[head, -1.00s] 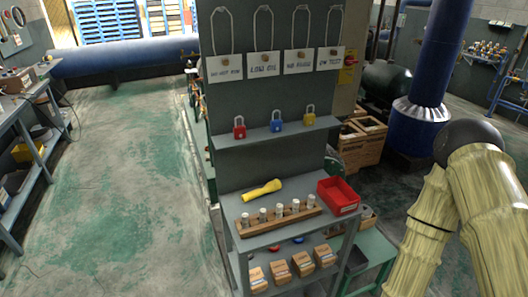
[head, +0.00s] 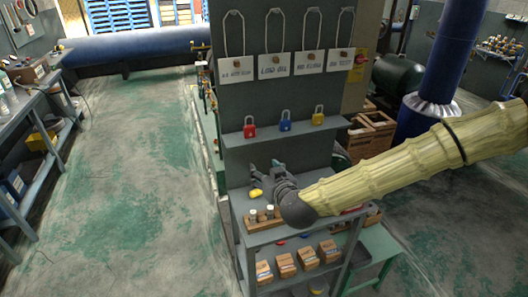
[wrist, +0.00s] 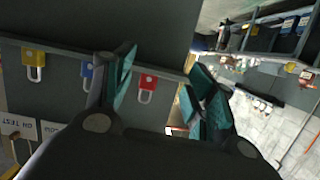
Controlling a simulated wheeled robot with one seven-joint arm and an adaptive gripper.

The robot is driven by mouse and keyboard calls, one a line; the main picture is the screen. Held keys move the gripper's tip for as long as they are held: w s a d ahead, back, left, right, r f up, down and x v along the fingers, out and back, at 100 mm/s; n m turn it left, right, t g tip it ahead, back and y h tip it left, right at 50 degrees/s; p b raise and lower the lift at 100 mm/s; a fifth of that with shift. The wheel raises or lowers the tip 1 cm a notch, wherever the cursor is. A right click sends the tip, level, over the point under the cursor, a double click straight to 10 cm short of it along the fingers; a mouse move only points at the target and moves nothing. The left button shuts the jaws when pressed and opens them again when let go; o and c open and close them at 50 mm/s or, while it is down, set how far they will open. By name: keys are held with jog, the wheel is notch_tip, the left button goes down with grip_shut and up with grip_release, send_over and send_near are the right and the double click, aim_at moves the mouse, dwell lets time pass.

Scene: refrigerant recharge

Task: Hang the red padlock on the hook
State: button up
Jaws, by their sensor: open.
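The red padlock (head: 249,127) stands upright on the shelf of the grey panel, at the left of the row, shackle up. In the wrist view the red padlock (wrist: 147,83) appears upside down, between the fingers in the picture. My gripper (head: 265,172) is open and empty, in front of the panel and below the padlock shelf; it also shows in the wrist view (wrist: 165,88). It is apart from the padlock. Small brownish pegs, one of them (head: 236,64), show at the hanging tags; I cannot tell which one is the hook.
A blue padlock (head: 285,121) and a yellow padlock (head: 318,115) stand beside the red one on the shelf (head: 270,137). Several white tags on wire loops hang above. My arm crosses the lower shelf, partly covering the bottle rack (head: 262,216) and yellow flashlight (head: 256,193). Cardboard boxes (head: 286,265) sit below.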

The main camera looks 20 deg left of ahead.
aim_at(250, 130)
notch_tip(250, 130, up, 5)
jog(key=w+a, duration=0.1)
jog(key=w, duration=0.1)
jog(key=shift+t, duration=0.4)
jog(key=r+x, duration=0.1)
jog(key=x, duration=0.7)
jog(key=r+x, duration=0.1)
jog(key=x, duration=0.3)
jog(key=shift+w+a+r, duration=0.35)
jog(key=shift+a, duration=0.05)
jog(key=shift+c, duration=0.2)
jog(key=c, duration=0.8)
jog(key=shift+c, duration=0.2)
jog(key=shift+r, duration=0.15)
jog(key=shift+r+p, duration=0.35)
jog(key=shift+r, duration=0.4)
jog(key=shift+s+d, duration=0.1)
